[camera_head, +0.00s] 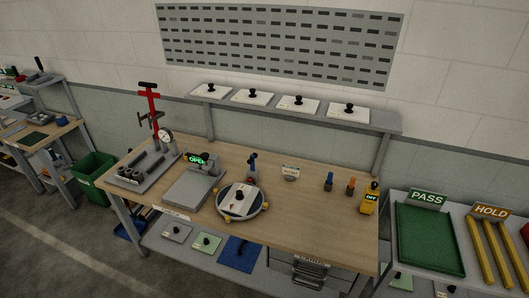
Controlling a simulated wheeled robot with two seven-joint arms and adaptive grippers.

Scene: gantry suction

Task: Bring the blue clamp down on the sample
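A white sample plate (237,203) with a black knob lies on a round turntable-like fixture (261,207) on the wooden workbench. A small upright clamp-like device (252,167), dark blue with a reddish part, stands just behind the fixture. It looks like the blue clamp, but it is too small to tell its exact pose, and it does not visibly reach over the plate's middle. Neither of my grippers is in view.
The workbench (310,217) also bears a grey fixture with a green OPEN display (197,160), a red-posted gauge stand (150,105), small bottles (328,182) and a yellow OFF box (370,198). PASS (428,238) and HOLD trays stand right. A shelf (378,119) holds several plates.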

